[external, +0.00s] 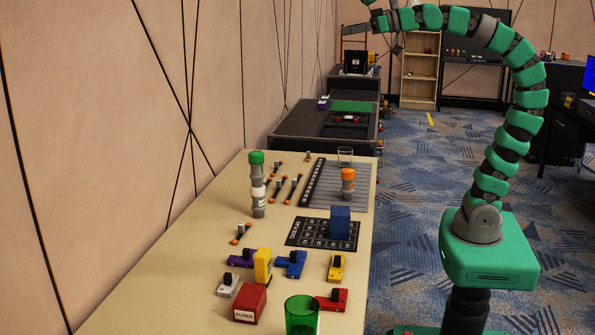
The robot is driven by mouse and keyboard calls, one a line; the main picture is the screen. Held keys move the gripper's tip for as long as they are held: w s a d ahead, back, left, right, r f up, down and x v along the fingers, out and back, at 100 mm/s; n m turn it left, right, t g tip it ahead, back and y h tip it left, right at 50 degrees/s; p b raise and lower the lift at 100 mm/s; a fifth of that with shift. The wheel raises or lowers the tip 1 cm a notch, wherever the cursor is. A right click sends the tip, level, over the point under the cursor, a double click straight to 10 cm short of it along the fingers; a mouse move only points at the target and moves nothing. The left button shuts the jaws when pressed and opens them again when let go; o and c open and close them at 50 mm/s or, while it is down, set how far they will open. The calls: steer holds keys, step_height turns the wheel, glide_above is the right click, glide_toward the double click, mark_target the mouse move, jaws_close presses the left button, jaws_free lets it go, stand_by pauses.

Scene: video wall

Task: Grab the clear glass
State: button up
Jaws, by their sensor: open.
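The clear glass (345,155) stands upright at the far end of the table, at the back edge of a grey ruled mat. It looks empty and is small in view. My gripper (383,22) is at the end of my green and black arm, high up near the top edge of the picture. It is well above the clear glass and a little to its right, apart from it. It is open, and I see nothing held in it.
On the table (190,240), an orange-topped bottle (348,183) stands just in front of the clear glass. A green-capped stack (257,184) is to the left. A blue block (340,222), a red fuses box (250,303) and a green glass (301,315) are nearer.

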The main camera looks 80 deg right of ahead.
steer(key=shift+c, duration=1.2)
steer(key=shift+w, duration=0.15)
